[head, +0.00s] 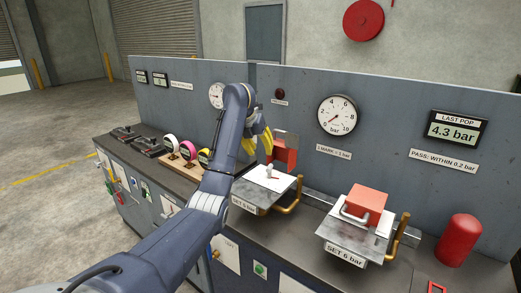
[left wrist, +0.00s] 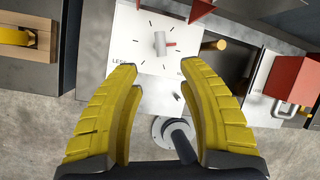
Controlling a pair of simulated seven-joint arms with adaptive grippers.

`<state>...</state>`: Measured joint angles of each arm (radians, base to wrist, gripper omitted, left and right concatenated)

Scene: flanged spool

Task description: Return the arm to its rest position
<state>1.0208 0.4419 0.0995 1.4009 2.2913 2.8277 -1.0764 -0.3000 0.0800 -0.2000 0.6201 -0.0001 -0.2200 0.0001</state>
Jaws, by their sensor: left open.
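My left arm (head: 205,195) reaches in from the lower left over the workbench. My left gripper (head: 257,142) has yellow fingers and hangs above the bench, near the SET 5 bar station. In the left wrist view my left gripper (left wrist: 159,72) is open with nothing between its fingers. Beyond the fingertips is a white dial plate (left wrist: 142,38) with a small grey knob (left wrist: 160,43). The plate also shows in the head view (head: 262,180), just below and right of the gripper. My right gripper is not in view.
A red block with a handle (head: 364,204) sits on the SET 6 bar station. A red cylinder (head: 460,240) stands at right. Several round coloured pieces (head: 187,150) stand left of my arm. A grey panel with gauges (head: 338,114) rises behind.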

